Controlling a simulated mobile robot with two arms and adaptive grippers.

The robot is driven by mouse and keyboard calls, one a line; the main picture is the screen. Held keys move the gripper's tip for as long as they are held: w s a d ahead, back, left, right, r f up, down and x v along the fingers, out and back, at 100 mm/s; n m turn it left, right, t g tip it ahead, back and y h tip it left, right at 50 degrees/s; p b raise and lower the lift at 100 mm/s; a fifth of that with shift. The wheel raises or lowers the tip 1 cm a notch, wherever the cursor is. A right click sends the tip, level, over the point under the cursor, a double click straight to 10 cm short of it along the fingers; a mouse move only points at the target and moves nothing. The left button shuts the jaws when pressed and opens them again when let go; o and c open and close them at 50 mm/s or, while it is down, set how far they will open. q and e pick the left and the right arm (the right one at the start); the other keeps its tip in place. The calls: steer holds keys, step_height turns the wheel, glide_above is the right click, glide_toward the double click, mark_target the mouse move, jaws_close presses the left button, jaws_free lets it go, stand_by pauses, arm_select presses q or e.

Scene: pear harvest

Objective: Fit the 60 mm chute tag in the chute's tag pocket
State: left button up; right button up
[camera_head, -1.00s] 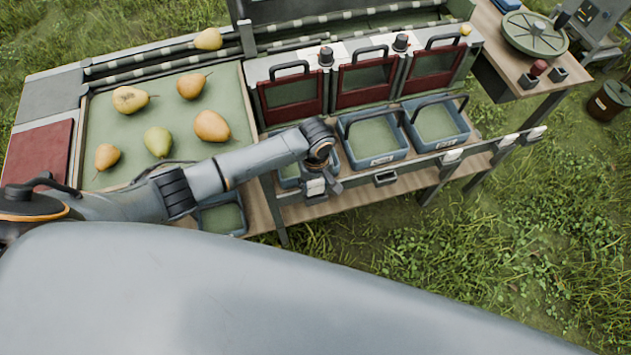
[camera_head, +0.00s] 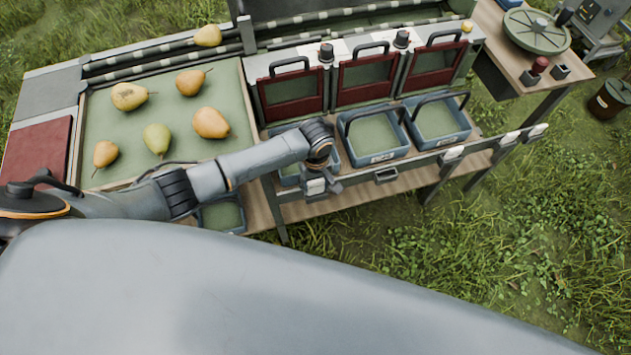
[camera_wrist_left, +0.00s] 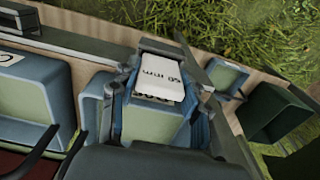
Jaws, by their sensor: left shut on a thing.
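My left gripper (camera_head: 320,188) is shut on a white tag (camera_wrist_left: 160,78) with dark print, which lies between its fingers in the left wrist view. The print appears to include "mm"; the number is hard to read. In the head view the gripper is at the front rail (camera_head: 350,184), in front of the left chute (camera_head: 291,92), and covers that stretch of rail. An empty dark-framed pocket (camera_head: 386,175) shows on the rail to its right. Whether the tag touches a pocket cannot be told. My right gripper is not in view.
Blue crates (camera_head: 372,135) with handles stand behind the rail. Other white labels (camera_head: 452,153) sit on the rail further right. A green tray (camera_head: 180,90) with several pears is at left. Grass lies in front of the rail.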

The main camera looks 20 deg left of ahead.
arm_select(q)
steer(key=shift+f+b, duration=0.3)
steer(key=shift+f, duration=0.4)
steer(key=shift+f, duration=0.3)
steer(key=shift+f, duration=0.25)
stand_by(0.3)
steer(key=o, duration=1.6)
steer(key=shift+r, duration=0.1)
